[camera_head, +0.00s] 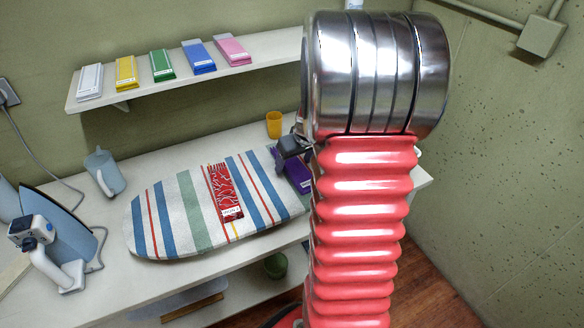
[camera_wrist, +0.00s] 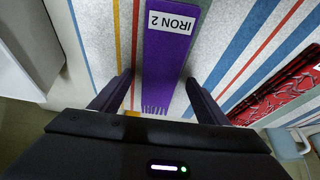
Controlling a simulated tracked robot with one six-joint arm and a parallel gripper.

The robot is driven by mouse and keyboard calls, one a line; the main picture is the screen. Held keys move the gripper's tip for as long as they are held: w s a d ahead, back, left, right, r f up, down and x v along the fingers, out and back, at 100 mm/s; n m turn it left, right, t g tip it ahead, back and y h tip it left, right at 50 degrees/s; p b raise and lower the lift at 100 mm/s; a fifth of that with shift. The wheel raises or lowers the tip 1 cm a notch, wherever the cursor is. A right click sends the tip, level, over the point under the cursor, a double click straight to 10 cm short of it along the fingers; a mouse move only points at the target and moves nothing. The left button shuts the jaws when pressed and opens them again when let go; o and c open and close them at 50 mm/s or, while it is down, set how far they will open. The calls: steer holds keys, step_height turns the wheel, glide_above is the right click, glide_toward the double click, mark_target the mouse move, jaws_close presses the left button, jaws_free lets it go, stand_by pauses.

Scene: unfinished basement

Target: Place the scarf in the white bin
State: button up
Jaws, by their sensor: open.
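A purple scarf (camera_wrist: 170,65) with a fringed end and a label reading "IRON 2" lies on the striped ironing board (camera_wrist: 235,30) in the wrist view. My gripper (camera_wrist: 157,88) is open, with one finger on each side of the scarf and nothing clamped. In the head view the purple scarf (camera_head: 301,172) is partly hidden by my gripper (camera_head: 291,147) and arm. A red patterned scarf (camera_head: 223,188) lies flat mid-board; it also shows in the wrist view (camera_wrist: 285,95). A white box-like form (camera_wrist: 25,45), possibly the white bin, is cut off at the wrist view's left.
An iron (camera_head: 60,235) stands at the table's left, near a grey-blue jug (camera_head: 104,172). An orange cup (camera_head: 274,124) stands behind the board. A green bowl (camera_head: 276,264) sits below the tabletop.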

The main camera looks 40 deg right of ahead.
mark_target(294, 165)
steer(key=shift+c, duration=0.2)
stand_by(0.4)
steer(key=c, duration=1.2)
steer(key=shift+c, duration=0.2)
steer(key=shift+r, duration=0.1)
step_height(294, 165, up, 10)
